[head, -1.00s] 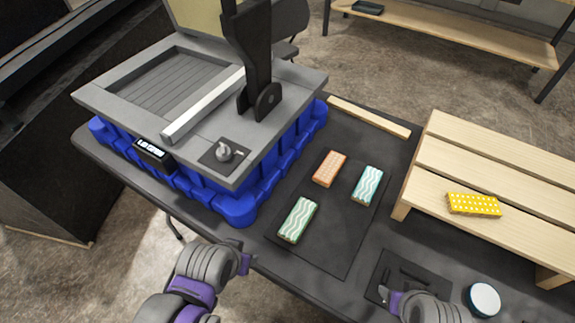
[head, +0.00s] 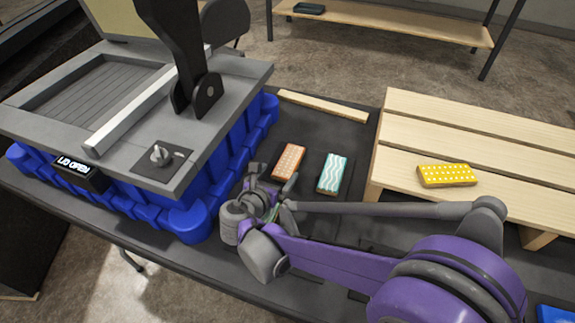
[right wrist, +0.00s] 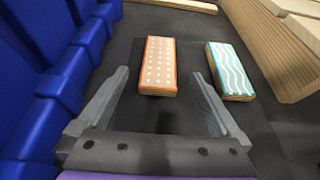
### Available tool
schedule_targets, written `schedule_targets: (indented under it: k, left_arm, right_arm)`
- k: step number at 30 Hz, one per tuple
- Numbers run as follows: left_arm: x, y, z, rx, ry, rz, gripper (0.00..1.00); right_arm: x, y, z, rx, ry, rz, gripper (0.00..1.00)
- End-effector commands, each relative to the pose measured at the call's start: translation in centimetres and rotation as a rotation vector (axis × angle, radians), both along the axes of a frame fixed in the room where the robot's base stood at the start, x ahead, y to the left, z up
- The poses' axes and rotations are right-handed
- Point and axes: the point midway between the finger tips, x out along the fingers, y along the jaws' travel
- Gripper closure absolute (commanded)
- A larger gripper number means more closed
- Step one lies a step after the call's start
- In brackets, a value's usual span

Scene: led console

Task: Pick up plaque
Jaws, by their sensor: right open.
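An orange plaque with pale dots (head: 289,161) lies flat on the dark mat. In the right wrist view this orange plaque (right wrist: 158,66) sits between and just beyond my open fingertips, not touched. A teal plaque with white waves (head: 333,173) lies to its right; it also shows in the right wrist view (right wrist: 230,71). A yellow dotted plaque (head: 447,175) lies on the slatted wooden stand. My right gripper (head: 272,182) is open and empty, low and near the orange plaque. The green wavy plaque is hidden, apparently behind my right arm. My left gripper is out of view.
A grey machine (head: 222,90) with a raised lid and a "LID OPEN" display (head: 78,171) stands on a blue ribbed base (head: 190,221), close left of my gripper. The wooden stand (head: 480,122) is at right. A wooden strip (head: 322,106) lies behind the plaques.

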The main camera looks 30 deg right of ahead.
Motion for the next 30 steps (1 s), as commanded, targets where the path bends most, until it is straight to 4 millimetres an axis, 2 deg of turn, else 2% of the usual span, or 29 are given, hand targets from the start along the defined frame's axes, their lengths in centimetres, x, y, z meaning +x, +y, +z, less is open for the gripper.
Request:
schedule_targets:
  k: [4, 14, 21, 29, 30]
  left_arm:
    - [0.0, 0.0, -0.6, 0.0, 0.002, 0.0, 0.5]
    - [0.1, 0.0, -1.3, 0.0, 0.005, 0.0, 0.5]
    - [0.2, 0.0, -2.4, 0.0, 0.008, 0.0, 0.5]
    - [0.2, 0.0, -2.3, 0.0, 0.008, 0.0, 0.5]
    - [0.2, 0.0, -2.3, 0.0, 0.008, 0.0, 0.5]
  right_arm:
    - [1.4, -1.8, -1.0, 0.001, 0.0, -0.004, 0.0]
    - [2.8, -3.4, -2.2, 0.005, -0.001, -0.004, 0.0]
    - [4.9, -5.8, -3.8, 0.005, -0.001, -0.004, 0.0]
    - [5.1, -6.0, -3.8, 0.006, -0.003, -0.001, 0.0]
    - [5.1, -6.0, -3.8, 0.006, -0.003, -0.001, 0.07]
